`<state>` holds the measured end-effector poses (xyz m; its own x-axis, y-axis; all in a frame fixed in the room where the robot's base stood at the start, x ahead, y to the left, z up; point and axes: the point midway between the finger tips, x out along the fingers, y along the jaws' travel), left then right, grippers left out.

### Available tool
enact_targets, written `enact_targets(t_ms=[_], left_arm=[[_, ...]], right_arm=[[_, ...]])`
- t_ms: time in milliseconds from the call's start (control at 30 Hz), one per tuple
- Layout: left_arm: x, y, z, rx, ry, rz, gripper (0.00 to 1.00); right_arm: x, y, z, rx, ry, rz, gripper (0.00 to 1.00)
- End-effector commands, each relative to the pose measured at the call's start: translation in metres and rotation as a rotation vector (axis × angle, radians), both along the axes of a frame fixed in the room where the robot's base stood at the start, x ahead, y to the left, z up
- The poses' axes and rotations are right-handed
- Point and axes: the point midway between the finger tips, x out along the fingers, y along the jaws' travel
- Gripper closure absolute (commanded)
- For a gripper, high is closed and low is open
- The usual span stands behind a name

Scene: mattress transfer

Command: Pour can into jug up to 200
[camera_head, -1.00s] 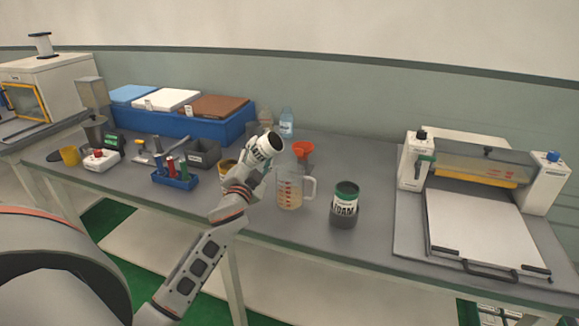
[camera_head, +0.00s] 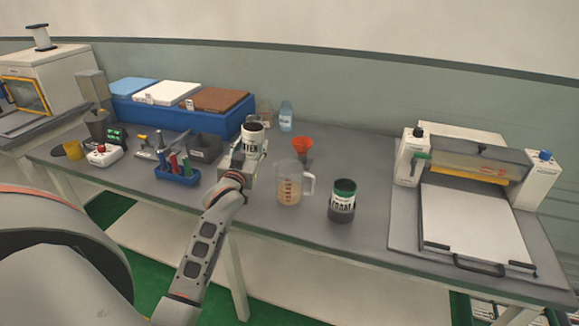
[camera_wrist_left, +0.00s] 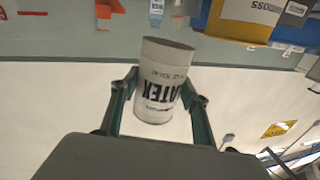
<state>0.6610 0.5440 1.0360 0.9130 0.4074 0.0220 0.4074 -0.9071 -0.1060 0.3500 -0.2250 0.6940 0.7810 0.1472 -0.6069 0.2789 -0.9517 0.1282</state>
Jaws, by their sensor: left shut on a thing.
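My left gripper (camera_head: 251,153) is shut on a white can (camera_head: 251,137) with dark lettering and holds it above the bench, left of the jug. The can is nearly upright, its dark open top up. In the left wrist view the can (camera_wrist_left: 163,82), lettered "ATEX" in part, sits between the two fingers (camera_wrist_left: 160,92). The clear jug (camera_head: 289,184) stands on the bench, handle to the right, with red marks and pale contents low inside. Its exact level is too small to read. My right gripper is not in view.
A dark can with a green top (camera_head: 342,201), lettered "FOAM", stands right of the jug. A blue tool rack (camera_head: 177,176) stands left. A white-bedded machine (camera_head: 475,225) fills the right.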

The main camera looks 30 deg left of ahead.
Motion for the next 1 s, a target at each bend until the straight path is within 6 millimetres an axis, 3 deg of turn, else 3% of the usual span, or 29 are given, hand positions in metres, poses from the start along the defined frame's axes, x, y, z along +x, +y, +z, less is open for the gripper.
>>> enact_targets(t_ms=[267, 700, 1000], left_arm=[[-0.001, 0.005, 0.009, -0.100, -0.027, 0.000, 0.87], [-0.001, 0.005, 0.055, -0.106, -0.027, 0.000, 0.87], [-0.001, 0.005, 0.056, -0.106, -0.025, 0.000, 0.87]], right_arm=[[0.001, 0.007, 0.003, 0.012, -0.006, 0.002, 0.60], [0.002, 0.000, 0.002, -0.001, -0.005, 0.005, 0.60], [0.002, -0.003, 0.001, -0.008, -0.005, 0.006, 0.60]])
